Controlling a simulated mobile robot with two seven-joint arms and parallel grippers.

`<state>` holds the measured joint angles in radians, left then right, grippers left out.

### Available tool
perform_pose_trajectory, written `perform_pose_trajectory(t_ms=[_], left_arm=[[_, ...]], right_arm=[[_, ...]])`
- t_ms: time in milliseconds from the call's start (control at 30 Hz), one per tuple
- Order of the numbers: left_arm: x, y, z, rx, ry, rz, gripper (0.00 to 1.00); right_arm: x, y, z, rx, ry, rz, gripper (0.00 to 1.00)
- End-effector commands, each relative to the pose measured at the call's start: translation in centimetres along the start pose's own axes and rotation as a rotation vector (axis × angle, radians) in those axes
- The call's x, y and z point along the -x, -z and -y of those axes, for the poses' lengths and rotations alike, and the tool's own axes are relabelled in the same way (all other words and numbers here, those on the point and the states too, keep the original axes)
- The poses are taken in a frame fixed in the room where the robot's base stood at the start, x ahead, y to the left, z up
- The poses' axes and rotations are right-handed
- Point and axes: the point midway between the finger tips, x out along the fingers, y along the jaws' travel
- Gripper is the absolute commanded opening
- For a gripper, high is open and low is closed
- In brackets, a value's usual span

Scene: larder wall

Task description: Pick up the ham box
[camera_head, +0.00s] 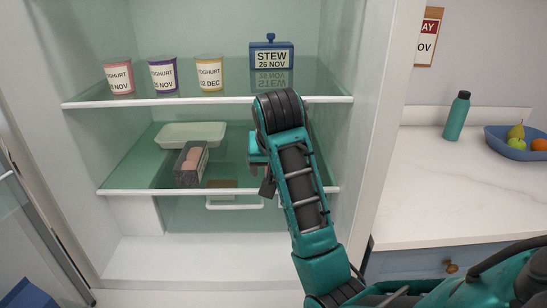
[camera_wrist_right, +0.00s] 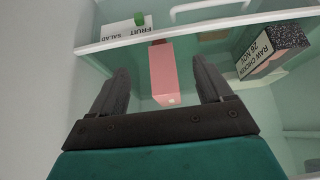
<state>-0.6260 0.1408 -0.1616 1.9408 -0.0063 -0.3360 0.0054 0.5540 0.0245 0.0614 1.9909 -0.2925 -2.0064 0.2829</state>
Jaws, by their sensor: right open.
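A pink box (camera_wrist_right: 163,72), which I take for the ham box, shows in the right wrist view; no label is readable on it. It lies between the two spread fingers of my right gripper (camera_wrist_right: 159,68), with a gap on each side. The gripper is open and holds nothing. In the head view my right arm reaches into the open fridge at the middle shelf and hides the pink box and most of the gripper. My left gripper is in neither view.
A raw chicken box (camera_head: 190,165) and a pale tray (camera_head: 191,134) stand left on the middle shelf. A fruit salad box (camera_wrist_right: 127,32) shows in the wrist view. Yoghurts (camera_head: 163,74) and a stew box (camera_head: 271,55) stand above. The fridge's right wall (camera_head: 347,140) is close to my arm.

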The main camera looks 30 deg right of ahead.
Motion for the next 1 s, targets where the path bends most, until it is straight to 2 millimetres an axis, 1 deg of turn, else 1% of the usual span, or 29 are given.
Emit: perform_pose_trajectory(t_ms=[67,400,667,767,867,1000], left_arm=[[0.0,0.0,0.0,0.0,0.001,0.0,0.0],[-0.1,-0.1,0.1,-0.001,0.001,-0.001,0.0],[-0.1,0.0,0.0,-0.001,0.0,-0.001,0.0],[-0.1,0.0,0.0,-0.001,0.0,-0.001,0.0],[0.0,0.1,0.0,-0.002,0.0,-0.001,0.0],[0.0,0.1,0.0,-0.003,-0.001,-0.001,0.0]], right_arm=[[-0.5,0.7,-0.3,-0.002,-0.01,0.002,0.79],[-3.1,4.7,-0.1,-0.002,-0.003,0.005,0.79],[-3.9,5.9,-0.1,-0.002,-0.002,0.004,0.79],[-4.5,6.9,-0.1,-0.003,-0.003,0.004,0.79],[-5.2,8.0,-0.1,-0.003,-0.003,0.005,0.79],[-7.3,8.0,-0.2,-0.001,-0.004,0.008,0.79]])
